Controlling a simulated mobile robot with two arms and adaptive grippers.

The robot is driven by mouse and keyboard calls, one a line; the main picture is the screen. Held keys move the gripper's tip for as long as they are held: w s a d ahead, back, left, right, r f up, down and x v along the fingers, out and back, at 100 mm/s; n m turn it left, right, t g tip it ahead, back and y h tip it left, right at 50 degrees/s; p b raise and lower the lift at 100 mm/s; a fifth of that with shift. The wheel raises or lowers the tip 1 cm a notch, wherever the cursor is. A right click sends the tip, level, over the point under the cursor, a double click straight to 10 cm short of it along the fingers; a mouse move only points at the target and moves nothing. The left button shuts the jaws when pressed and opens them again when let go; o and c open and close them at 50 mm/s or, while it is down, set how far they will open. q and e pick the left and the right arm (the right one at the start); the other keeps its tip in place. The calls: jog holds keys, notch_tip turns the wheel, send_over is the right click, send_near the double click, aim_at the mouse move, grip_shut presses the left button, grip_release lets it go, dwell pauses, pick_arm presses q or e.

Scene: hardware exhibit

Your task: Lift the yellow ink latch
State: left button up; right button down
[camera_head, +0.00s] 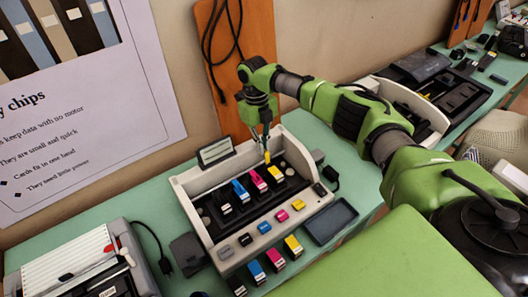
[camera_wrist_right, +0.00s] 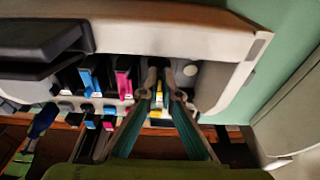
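The open cream printer exhibit (camera_head: 184,192) holds a row of ink cartridges with black, blue, pink and yellow tops. The yellow ink latch (camera_head: 267,157) is at the right end of the row, a small yellow piece right at the tips of my right gripper (camera_head: 266,149). In the wrist view the two fingertips (camera_wrist_right: 161,78) stand close together, one on each side of the yellow piece (camera_wrist_right: 158,97). Whether they press on it cannot be told. The blue latch (camera_wrist_right: 88,80) and pink latch (camera_wrist_right: 123,80) are just left of the fingers. My left gripper is not in view.
Coloured buttons (camera_head: 264,227) line the printer's front, with loose cartridges (camera_head: 275,257) before it. A small sign (camera_head: 216,152) stands behind. A dark tray (camera_head: 331,221) lies at the right front. Another device (camera_head: 408,108) stands farther right. An orange board (camera_head: 215,60) is on the wall.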

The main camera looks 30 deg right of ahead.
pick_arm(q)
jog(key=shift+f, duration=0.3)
pick_arm(e)
jog(key=shift+s+f, duration=0.1)
jog(key=shift+f, duration=0.15)
jog(key=c, duration=2.5)
grip_release()
jog(key=shift+c, duration=0.2)
jog(key=shift+o, duration=1.3)
jog(key=shift+w, duration=0.2)
notch_tip(320, 180, up, 12)
jog(key=w, duration=0.2)
jog(key=shift+w, duration=0.15)
jog(key=shift+a+f, duration=0.1)
jog(key=shift+f, duration=0.05)
